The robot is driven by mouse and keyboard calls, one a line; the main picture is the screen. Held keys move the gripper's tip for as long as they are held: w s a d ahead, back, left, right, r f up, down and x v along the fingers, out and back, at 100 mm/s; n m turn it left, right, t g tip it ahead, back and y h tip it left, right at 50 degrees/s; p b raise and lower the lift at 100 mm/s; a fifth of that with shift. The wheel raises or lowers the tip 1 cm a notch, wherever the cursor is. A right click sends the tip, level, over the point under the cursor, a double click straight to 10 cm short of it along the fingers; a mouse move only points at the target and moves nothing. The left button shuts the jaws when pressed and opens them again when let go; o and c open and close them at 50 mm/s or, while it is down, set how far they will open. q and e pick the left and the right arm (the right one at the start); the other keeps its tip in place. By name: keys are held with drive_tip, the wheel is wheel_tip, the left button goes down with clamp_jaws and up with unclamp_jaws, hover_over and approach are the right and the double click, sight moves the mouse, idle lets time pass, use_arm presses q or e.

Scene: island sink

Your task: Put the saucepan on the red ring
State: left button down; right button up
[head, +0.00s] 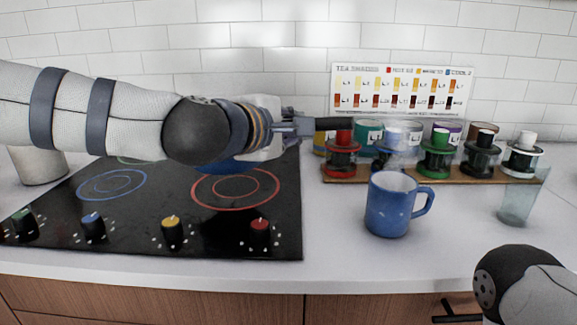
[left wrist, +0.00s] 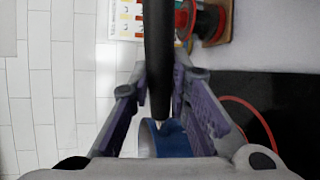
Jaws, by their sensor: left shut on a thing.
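The saucepan is mostly hidden behind my left arm; a strip of its blue body (head: 232,167) shows below the wrist, at the back part of the red ring (head: 236,204). I cannot tell whether the pan touches the hob. Its black handle (head: 335,123) points right. My left gripper (head: 308,127) is shut on this handle. In the left wrist view the handle (left wrist: 158,60) runs between the fingers (left wrist: 160,95), with the blue pan (left wrist: 172,142) below and part of the red ring (left wrist: 240,104) at right. My right gripper is out of view; only part of my right arm shows.
The black hob (head: 140,222) has a blue ring (head: 110,171) and several knobs in front. A blue mug (head: 388,212) stands right of it. Behind are a wooden rack (head: 350,178) with jars and spools, and a tea chart (head: 400,80). A glass (head: 515,205) stands far right.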

use_arm(q)
drive_tip(key=shift+w+d+f+b, duration=0.15)
drive_tip(key=shift+w+f, duration=0.45)
drive_tip(key=shift+f, duration=0.65)
drive_tip(key=shift+w+f+b, duration=0.3)
drive_tip(key=shift+w+f, duration=0.3)
drive_tip(key=shift+f, duration=0.6)
drive_tip(key=shift+w+d+f+b, duration=0.15)
drive_tip(key=shift+w+f, duration=0.45)
drive_tip(key=shift+f, duration=0.65)
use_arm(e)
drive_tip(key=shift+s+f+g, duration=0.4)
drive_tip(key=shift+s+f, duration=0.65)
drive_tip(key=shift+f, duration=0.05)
use_arm(q)
drive_tip(key=shift+a+f, duration=0.1)
drive_tip(key=shift+f, duration=0.15)
drive_tip(key=c, duration=1.5)
unclamp_jaws()
